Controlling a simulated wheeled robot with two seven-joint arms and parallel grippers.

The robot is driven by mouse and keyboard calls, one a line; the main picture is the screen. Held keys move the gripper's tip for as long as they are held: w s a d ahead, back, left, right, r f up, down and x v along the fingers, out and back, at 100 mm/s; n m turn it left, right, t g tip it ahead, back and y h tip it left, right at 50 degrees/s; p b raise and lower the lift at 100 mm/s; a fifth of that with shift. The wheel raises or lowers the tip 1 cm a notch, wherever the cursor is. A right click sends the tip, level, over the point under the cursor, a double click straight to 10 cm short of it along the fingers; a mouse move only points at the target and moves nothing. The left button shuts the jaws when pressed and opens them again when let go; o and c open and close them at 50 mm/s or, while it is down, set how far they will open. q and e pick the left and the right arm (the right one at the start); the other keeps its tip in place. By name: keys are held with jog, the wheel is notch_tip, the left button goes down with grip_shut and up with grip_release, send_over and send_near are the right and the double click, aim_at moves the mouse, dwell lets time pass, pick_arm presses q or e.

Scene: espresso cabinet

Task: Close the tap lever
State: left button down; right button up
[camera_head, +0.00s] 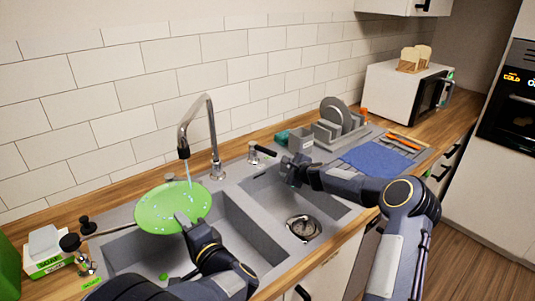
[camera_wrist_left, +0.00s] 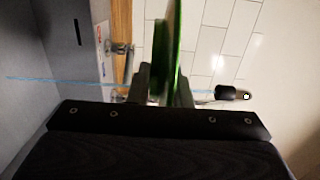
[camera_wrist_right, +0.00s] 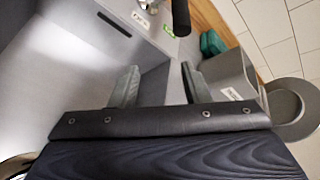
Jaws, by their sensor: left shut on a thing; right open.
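The chrome faucet (camera_head: 202,130) stands behind the sink, and a thin bluish water stream falls from its spout onto a green plate (camera_head: 165,208). The tap lever (camera_head: 266,151) has a black handle and a chrome base right of the faucet. In the right wrist view the lever's handle (camera_wrist_right: 181,16) is beyond my fingers, near the top edge. My right gripper (camera_head: 290,170) is open and empty, below and right of the lever, apart from it. My left gripper (camera_head: 182,220) is shut on the plate, seen edge-on in the left wrist view (camera_wrist_left: 168,55).
A grey container (camera_head: 301,139) and a dish rack with plates (camera_head: 339,120) stand right of the lever. A blue mat (camera_head: 374,158) lies beyond the right basin (camera_head: 270,190), which looks empty. A soap box (camera_head: 47,257) is at far left.

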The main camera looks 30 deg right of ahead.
aim_at(268, 152)
notch_tip(268, 152, up, 5)
jog(key=t+y, duration=0.1)
jog(key=y, duration=0.2)
jog(key=x, duration=1.1)
jog(key=shift+w+f, duration=0.25)
jog(key=shift+w, duration=0.05)
grip_shut()
